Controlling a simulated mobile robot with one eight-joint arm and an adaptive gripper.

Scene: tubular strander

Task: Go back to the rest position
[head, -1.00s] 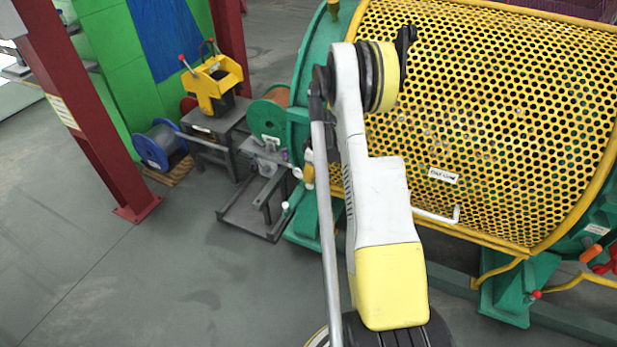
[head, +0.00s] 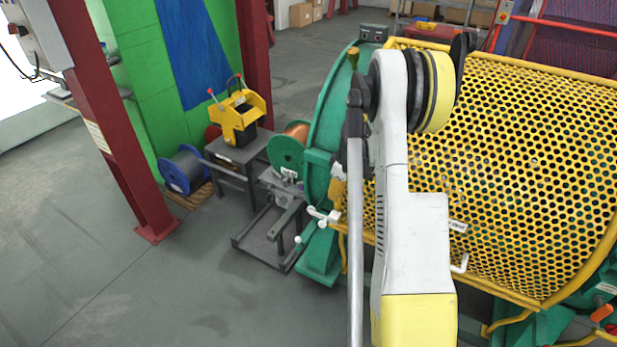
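My arm rises from the bottom of the head view, a white and yellow link (head: 412,240) ending in a joint with a yellow ring (head: 440,92). A dark part (head: 461,55) shows just beyond the ring, in front of the perforated guard. No gripper fingers can be made out, so my gripper is not visibly identifiable. Whatever lies beyond the joint is hidden. The strander's yellow perforated guard (head: 540,170) is closed over the machine, right of and behind my arm.
A green strander end plate (head: 333,110) stands behind my arm. Left of it are a bench with a yellow device (head: 238,115), a blue spool (head: 187,170) and a red post (head: 118,140). Grey floor (head: 150,290) is clear at the lower left. Cardboard boxes (head: 302,14) stand at the back.

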